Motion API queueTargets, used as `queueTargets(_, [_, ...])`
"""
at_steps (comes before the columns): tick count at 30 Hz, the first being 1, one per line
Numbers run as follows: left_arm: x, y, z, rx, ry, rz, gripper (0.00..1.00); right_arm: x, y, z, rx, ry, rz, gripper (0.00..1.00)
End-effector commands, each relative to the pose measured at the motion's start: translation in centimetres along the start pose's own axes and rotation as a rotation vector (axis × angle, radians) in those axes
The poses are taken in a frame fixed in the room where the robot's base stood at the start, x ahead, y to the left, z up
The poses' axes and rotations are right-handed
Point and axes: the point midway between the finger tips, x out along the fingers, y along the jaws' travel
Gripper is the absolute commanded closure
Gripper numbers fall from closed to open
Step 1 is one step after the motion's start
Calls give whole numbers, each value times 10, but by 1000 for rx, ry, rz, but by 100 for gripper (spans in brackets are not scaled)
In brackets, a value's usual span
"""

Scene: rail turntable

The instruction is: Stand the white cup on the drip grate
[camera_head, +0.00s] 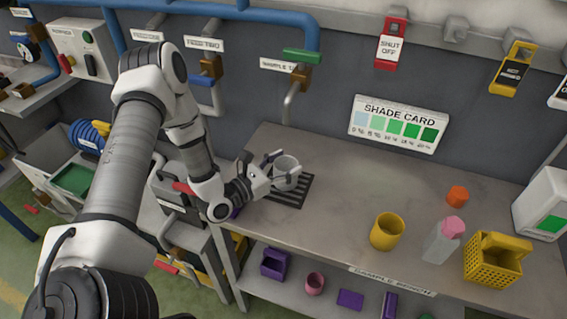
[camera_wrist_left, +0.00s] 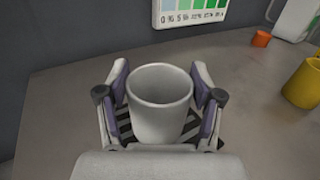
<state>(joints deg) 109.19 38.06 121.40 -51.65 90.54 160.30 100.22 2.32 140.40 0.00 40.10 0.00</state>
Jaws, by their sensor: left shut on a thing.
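The white cup (camera_head: 286,172) is upright at the dark striped drip grate (camera_head: 290,194) on the bench, below the green-handled sample tap. My left gripper (camera_head: 272,170) is shut on the cup from the left side. In the left wrist view the cup (camera_wrist_left: 159,104) is between the two fingers (camera_wrist_left: 160,100), and its open mouth faces up. The grate's stripes (camera_wrist_left: 190,128) show on both sides of the cup and below it. I cannot tell whether the cup's base touches the grate. My right gripper is not in view.
A yellow cup (camera_head: 387,232), a clear bottle with a pink cap (camera_head: 443,240), an orange piece (camera_head: 457,196) and a yellow basket (camera_head: 494,262) stand on the bench to the right. The tap spout (camera_head: 290,103) hangs above the grate. The bench between grate and yellow cup is clear.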

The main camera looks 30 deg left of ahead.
Motion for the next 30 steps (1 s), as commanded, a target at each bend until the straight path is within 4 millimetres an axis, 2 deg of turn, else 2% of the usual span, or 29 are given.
queueTargets(1, [0, 2, -9, 1, -2, -1, 63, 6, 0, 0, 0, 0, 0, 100])
queueTargets(11, [0, 2, -11, 0, -2, -1, 63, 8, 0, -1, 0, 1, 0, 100])
queueTargets(12, [0, 2, -11, 0, -2, -1, 31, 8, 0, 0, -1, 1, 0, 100])
queueTargets(14, [0, 2, -10, 1, -2, -1, 9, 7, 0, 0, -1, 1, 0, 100])
queueTargets(23, [0, 2, -9, 1, -2, -1, 9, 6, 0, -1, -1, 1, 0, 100])
queueTargets(26, [0, 2, -4, 1, -2, -1, 9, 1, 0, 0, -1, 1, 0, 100])
queueTargets(30, [-20, 4, -9, -4, 1, 5, 9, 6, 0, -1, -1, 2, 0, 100])
